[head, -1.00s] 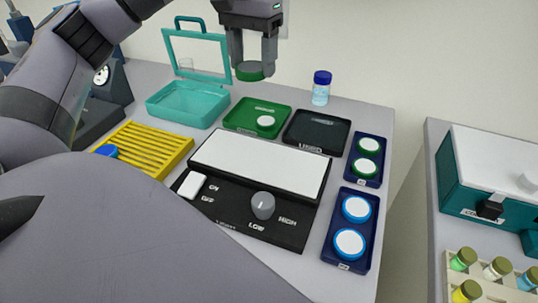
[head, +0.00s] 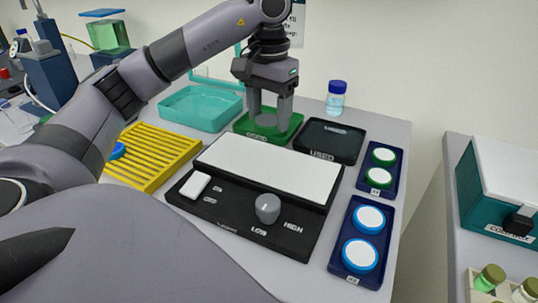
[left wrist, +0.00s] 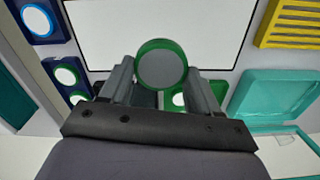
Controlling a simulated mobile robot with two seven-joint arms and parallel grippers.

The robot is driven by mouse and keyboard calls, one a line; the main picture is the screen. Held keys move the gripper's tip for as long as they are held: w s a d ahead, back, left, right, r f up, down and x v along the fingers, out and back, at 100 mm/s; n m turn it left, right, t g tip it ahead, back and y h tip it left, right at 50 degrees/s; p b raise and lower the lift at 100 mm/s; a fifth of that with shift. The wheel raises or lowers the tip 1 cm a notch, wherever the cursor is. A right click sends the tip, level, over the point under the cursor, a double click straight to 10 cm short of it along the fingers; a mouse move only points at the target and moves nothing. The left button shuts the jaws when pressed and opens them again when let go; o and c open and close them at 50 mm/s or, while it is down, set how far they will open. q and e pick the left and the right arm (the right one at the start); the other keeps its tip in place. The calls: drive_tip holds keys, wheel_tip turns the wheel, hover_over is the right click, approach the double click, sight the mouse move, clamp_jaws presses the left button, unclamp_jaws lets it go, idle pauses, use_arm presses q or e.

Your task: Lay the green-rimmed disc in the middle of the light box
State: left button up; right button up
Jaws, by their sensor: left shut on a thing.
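My left gripper (head: 269,112) is shut on the green-rimmed disc (left wrist: 161,68). In the left wrist view the disc shows a grey face and a green rim between the two fingers. In the head view the gripper points down in front of the green tray (head: 243,126), and the disc is hard to make out against it. The light box has a bare white panel (head: 270,165) on a black base; the panel also shows in the left wrist view (left wrist: 205,28), beyond the disc. My right gripper is not in view.
A dark tray marked USED (head: 342,128) stands behind the panel. Blue trays at its right hold green-rimmed discs (head: 384,155) and blue-rimmed discs (head: 370,219). A yellow rack (head: 160,155), a teal box (head: 200,108) and a blue-capped bottle (head: 336,100) are nearby. A grey knob (head: 267,208) stands on the base.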

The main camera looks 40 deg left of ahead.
sight(269, 119)
use_arm(q)
wheel_tip(269, 119, down, 3)
drive_tip(key=shift+f+b, duration=0.15)
drive_tip(key=shift+b, duration=0.2)
drive_tip(key=shift+f, duration=2.65)
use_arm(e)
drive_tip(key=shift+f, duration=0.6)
use_arm(q)
drive_tip(key=shift+f, duration=0.1)
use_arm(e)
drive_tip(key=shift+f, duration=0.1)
use_arm(q)
drive_tip(key=shift+f, duration=0.15)
drive_tip(key=o, duration=1)
drive_tip(key=shift+o, duration=0.2)
drive_tip(key=shift+r, duration=0.2)
